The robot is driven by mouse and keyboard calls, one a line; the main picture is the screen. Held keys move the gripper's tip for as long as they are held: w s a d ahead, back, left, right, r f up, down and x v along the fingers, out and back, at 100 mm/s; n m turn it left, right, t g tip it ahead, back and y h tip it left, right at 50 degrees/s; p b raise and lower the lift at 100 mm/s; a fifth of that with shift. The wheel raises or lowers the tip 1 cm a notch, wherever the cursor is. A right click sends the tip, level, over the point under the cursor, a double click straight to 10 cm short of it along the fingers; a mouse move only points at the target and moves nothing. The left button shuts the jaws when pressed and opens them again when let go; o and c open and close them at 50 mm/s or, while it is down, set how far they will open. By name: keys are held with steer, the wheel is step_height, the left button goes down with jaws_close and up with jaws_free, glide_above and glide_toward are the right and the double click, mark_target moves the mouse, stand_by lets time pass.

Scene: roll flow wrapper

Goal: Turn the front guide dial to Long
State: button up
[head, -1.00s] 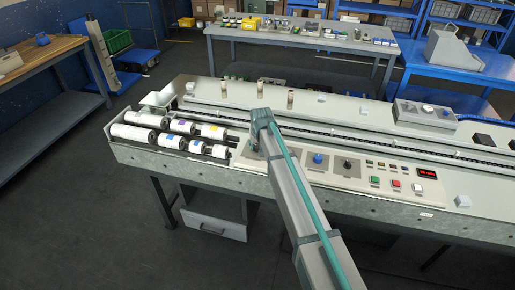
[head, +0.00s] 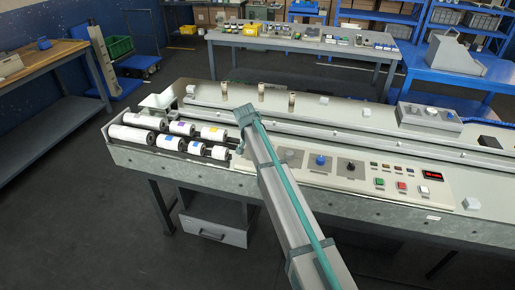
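The control panel (head: 410,179) runs along the front of the machine. A blue dial (head: 320,160) and a black dial (head: 350,166) stand on square grey plates at its left part. Another grey plate (head: 291,157) shows just right of my arm, partly covered by it. The labels are too small to read, so I cannot tell which dial is the front guide dial or where any dial points. My arm reaches up from the bottom, its visible end left of the dials. My gripper's fingers are not seen; the arm hides what lies beneath its end.
Several white rollers (head: 136,134) lie at the machine's left end. Green (head: 379,182), red (head: 402,187) and white (head: 424,190) buttons and a red display (head: 432,176) are right of the dials. Short posts (head: 261,92) stand behind. A grey box (head: 429,117) sits at the back right.

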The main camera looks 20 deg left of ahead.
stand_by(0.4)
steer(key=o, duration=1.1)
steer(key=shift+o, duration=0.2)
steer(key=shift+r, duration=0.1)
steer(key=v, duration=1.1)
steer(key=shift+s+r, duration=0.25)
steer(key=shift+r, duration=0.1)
